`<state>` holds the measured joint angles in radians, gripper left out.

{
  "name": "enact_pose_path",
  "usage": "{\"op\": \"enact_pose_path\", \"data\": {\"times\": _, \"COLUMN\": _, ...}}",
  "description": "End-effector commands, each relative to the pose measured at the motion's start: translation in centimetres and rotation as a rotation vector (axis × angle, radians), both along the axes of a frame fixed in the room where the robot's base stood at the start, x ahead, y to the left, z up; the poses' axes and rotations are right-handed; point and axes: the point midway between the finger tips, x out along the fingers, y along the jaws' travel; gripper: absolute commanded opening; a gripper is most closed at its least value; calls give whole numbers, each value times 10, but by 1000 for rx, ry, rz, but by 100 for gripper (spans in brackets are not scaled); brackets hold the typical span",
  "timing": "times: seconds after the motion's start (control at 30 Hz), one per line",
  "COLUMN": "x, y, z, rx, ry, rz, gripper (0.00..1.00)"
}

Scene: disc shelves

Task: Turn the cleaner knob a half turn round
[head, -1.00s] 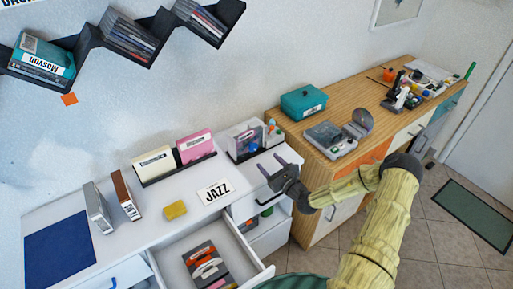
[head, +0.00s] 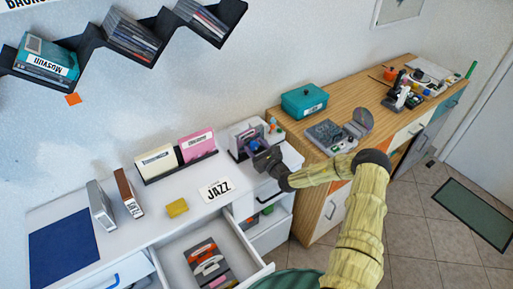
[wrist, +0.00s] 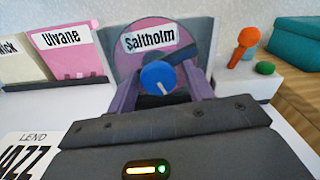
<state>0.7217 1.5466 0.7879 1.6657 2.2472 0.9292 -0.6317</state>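The cleaner (head: 240,138) is a grey and white unit at the right end of the white counter. A pink disc labelled "Saltholm" (wrist: 160,38) stands upright in it in the wrist view. Its round blue knob (wrist: 157,75) is in front of the disc, with a white mark pointing down and slightly right. My gripper (head: 264,153) is at the front of the cleaner. In the wrist view its purple-grey fingers (wrist: 160,84) are spread, one on each side of the knob. They look open; any contact with the knob is unclear.
An orange-headed stick (wrist: 243,45) and a green button (wrist: 265,68) are right of the knob. Pink and cream disc sleeves (head: 197,145) stand left of the cleaner. An open drawer (head: 233,240) is below the counter. A wooden cabinet (head: 345,150) stands to the right.

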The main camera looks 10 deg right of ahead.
Motion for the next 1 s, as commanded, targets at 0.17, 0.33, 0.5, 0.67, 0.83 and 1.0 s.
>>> {"op": "enact_pose_path", "data": {"times": 0.17, "x": 0, "y": 2, "z": 0, "rx": 0, "ry": -1, "rz": 2, "gripper": 16}}
{"op": "enact_pose_path", "data": {"times": 0.33, "x": 0, "y": 2, "z": 1, "rx": 8, "ry": 2, "rz": 2, "gripper": 14}}
{"op": "enact_pose_path", "data": {"times": 0.5, "x": 0, "y": 2, "z": 2, "rx": 78, "ry": 31, "rz": 2, "gripper": 14}}
{"op": "enact_pose_path", "data": {"times": 0.67, "x": 0, "y": 1, "z": 3, "rx": 207, "ry": 84, "rz": 1, "gripper": 14}}
{"op": "enact_pose_path", "data": {"times": 0.83, "x": 0, "y": 1, "z": 2, "rx": 334, "ry": 136, "rz": 2, "gripper": 14}}
{"op": "enact_pose_path", "data": {"times": 1.0, "x": 0, "y": 1, "z": 1, "rx": 383, "ry": 156, "rz": 1, "gripper": 14}}
